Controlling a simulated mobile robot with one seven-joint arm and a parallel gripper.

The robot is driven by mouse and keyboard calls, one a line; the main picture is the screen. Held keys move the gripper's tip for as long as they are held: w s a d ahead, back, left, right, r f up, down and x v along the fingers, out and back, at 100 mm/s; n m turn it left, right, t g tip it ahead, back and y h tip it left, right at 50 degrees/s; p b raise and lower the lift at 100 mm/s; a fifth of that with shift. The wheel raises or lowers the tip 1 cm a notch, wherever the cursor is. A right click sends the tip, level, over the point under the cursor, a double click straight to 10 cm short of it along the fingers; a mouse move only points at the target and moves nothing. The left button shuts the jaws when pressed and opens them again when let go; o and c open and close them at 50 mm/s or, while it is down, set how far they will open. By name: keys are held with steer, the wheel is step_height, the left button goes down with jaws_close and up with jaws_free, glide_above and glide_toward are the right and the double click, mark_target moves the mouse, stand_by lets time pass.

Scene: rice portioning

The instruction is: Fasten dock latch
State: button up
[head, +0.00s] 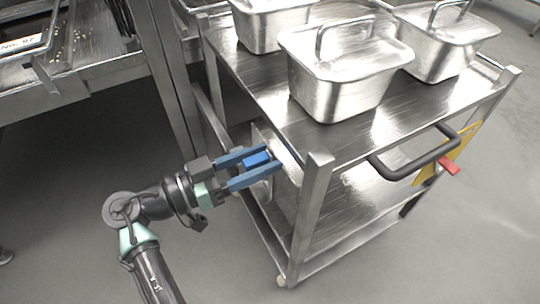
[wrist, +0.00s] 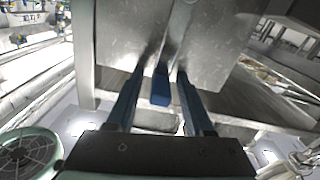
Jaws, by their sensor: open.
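The dock latch seems to be the small bright blue block (head: 257,159) at the near left side of the steel cart (head: 318,190). My gripper (head: 273,160) is open, with one blue-grey finger on each side of this block. In the wrist view, the blue block (wrist: 160,86) lies between the two fingers of my gripper (wrist: 161,76), with a gap visible on both sides. A grey metal panel (wrist: 200,50) stands just beyond it. The latch's mounting and any catch are hidden or too small to tell.
Lidded steel pans (head: 337,75) stand on the cart's top shelf. The cart has a dark push handle (head: 415,160) and a red lever (head: 448,167) by a yellow plate (head: 432,165). A steel counter (head: 95,70) stands at the left. The floor (head: 60,190) in front is clear.

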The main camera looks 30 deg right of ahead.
steer(key=shift+d, duration=1.1)
jaws_close()
stand_by(0.7)
